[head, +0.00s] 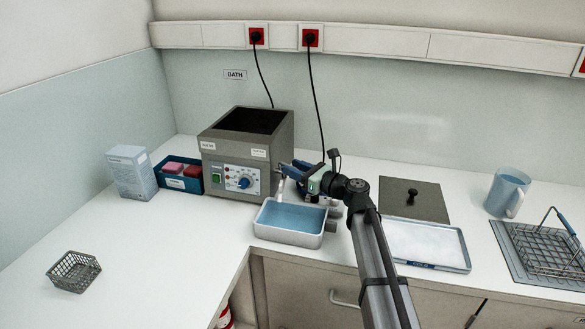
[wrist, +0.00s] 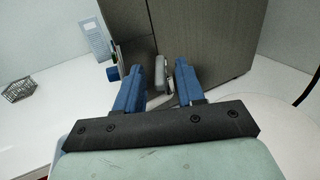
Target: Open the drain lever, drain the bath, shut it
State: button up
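The grey bath (head: 223,147) stands against the back wall with its top open. Its inside is dark, and I cannot tell the water level. A light grey lever (wrist: 160,68) shows at the bath's side in the wrist view. In the head view my gripper (head: 291,170) is at the bath's front right corner and hides the lever. A pale strip (head: 280,190), spout or stream, hangs below it over a tray (head: 289,237) holding blue water.
A blue bin (head: 187,185) with red and pink blocks and a box (head: 132,172) stand left of the bath. A wire basket (head: 74,271) is at the front left. A dark lid (head: 414,205), a white-filled tray (head: 464,262), a jug (head: 508,190) and a wire rack are on the right.

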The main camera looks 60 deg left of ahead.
jog(key=v, duration=1.2)
jog(key=shift+d, duration=0.2)
